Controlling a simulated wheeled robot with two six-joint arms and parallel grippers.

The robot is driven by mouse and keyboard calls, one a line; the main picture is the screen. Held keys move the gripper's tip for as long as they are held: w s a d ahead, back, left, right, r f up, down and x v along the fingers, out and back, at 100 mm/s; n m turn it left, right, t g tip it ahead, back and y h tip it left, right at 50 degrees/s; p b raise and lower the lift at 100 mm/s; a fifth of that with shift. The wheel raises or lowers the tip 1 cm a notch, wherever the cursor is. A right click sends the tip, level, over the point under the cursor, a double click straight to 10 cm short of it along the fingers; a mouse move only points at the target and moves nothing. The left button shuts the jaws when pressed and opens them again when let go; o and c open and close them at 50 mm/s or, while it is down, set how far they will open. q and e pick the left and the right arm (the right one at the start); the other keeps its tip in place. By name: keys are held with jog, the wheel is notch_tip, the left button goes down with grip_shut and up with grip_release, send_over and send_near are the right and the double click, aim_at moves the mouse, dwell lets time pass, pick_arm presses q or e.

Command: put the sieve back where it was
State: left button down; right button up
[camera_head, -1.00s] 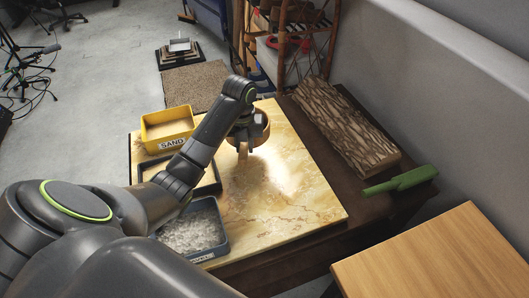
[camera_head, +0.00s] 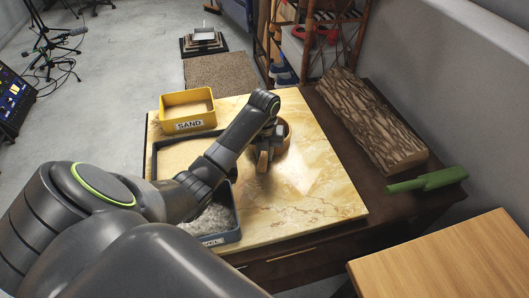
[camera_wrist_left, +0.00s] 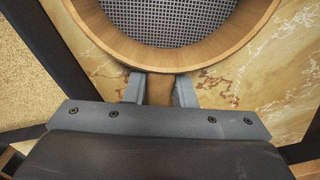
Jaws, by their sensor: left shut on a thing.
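The sieve (camera_head: 285,137) has a round wooden rim and a grey mesh. It is over the back part of the marbled board in the head view, partly hidden behind my left gripper. My left gripper (camera_head: 266,143) is shut on the sieve's short wooden handle. In the left wrist view the two fingers (camera_wrist_left: 160,88) stand on either side of the handle, and the sieve's rim (camera_wrist_left: 165,55) and mesh show beyond them. I cannot tell whether the sieve touches the board. My right gripper is not in view.
A yellow bin labelled SAND (camera_head: 187,125) stands at the board's back left. A dark tray (camera_head: 153,160) and a gravel bin (camera_head: 222,239) are along the left side, partly behind my arm. A bark-covered log (camera_head: 372,120) and a green tool (camera_head: 428,181) lie right. The marbled board (camera_head: 315,205) is clear in front.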

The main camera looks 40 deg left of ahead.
pick_arm(q)
jog(key=c, duration=1.2)
grip_release()
jog(key=shift+f, duration=0.1)
notch_tip(320, 180, up, 5)
notch_tip(320, 180, up, 6)
jog(key=p, duration=0.5)
jog(key=shift+f+p, duration=0.15)
jog(key=shift+p, duration=0.15)
jog(key=shift+r+p, duration=0.8)
jog(key=shift+p, duration=0.05)
